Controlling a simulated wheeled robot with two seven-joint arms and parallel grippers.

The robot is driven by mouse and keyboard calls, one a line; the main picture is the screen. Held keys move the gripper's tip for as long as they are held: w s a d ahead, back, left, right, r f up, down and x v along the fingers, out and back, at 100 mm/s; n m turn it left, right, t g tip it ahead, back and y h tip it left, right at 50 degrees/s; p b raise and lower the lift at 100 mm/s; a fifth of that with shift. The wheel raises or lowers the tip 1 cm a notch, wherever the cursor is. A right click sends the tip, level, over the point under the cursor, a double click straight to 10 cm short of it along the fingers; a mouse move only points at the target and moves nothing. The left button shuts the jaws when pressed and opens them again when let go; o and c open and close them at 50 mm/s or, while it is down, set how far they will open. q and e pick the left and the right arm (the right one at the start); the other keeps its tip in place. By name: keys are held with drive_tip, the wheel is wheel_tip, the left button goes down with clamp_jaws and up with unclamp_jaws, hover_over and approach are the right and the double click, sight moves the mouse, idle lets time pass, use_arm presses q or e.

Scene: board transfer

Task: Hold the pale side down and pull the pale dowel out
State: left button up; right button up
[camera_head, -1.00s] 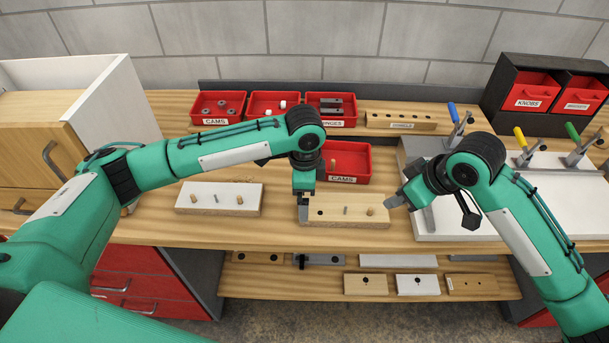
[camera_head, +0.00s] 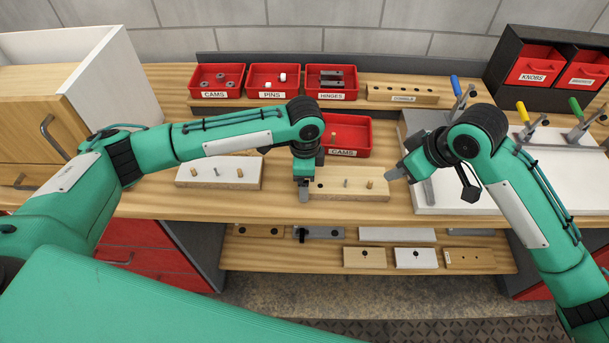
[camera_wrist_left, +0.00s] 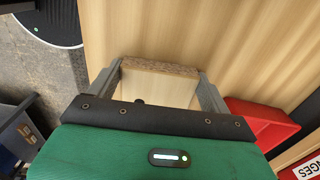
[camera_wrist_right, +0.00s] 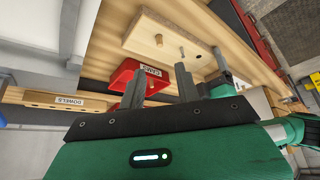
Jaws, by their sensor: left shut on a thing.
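The pale side (camera_head: 350,192) is a light wood board lying on the bench. The pale dowel (camera_head: 369,184) stands in it near its right end, a metal pin (camera_head: 346,183) is near its middle, and a dark hole is near its left end. My left gripper (camera_head: 303,192) is shut on the board's left end; in the left wrist view the pale side (camera_wrist_left: 160,86) lies between its fingers. My right gripper (camera_head: 393,173) is open and empty, just right of the dowel and apart from it. The right wrist view shows the dowel (camera_wrist_right: 157,38) beyond the open fingers.
A white board (camera_head: 218,180) with dowels lies to the left. A red tray (camera_head: 345,150) labelled CAMS stands just behind the pale side. More red bins (camera_head: 273,85) line the back. A white panel with clamps (camera_head: 470,195) lies to the right.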

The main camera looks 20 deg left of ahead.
sight(373, 187)
drive_tip(key=n, duration=0.1)
drive_tip(key=w+a+n+g, duration=0.1)
drive_tip(key=n, duration=0.1)
drive_tip(key=w+n, duration=0.1)
drive_tip(key=shift+a+f+g+h, duration=0.15)
drive_tip(key=shift+f+g+h, duration=0.25)
drive_tip(key=shift+c, duration=0.2)
drive_tip(key=shift+w+a+f+n+g+h, duration=0.2)
drive_tip(key=shift+a+f+n+g, duration=0.2)
drive_tip(key=shift+f+n, duration=0.75)
drive_tip(key=shift+w+a+f+n+g+h, duration=0.1)
drive_tip(key=shift+w+a+f+n+g, duration=0.3)
drive_tip(key=shift+f, duration=1.4)
drive_tip(key=shift+a+f+n+g+h, duration=0.15)
drive_tip(key=shift+a+f+n, duration=0.45)
drive_tip(key=shift+f+n, duration=0.6)
drive_tip(key=shift+f+m, duration=0.25)
clamp_jaws()
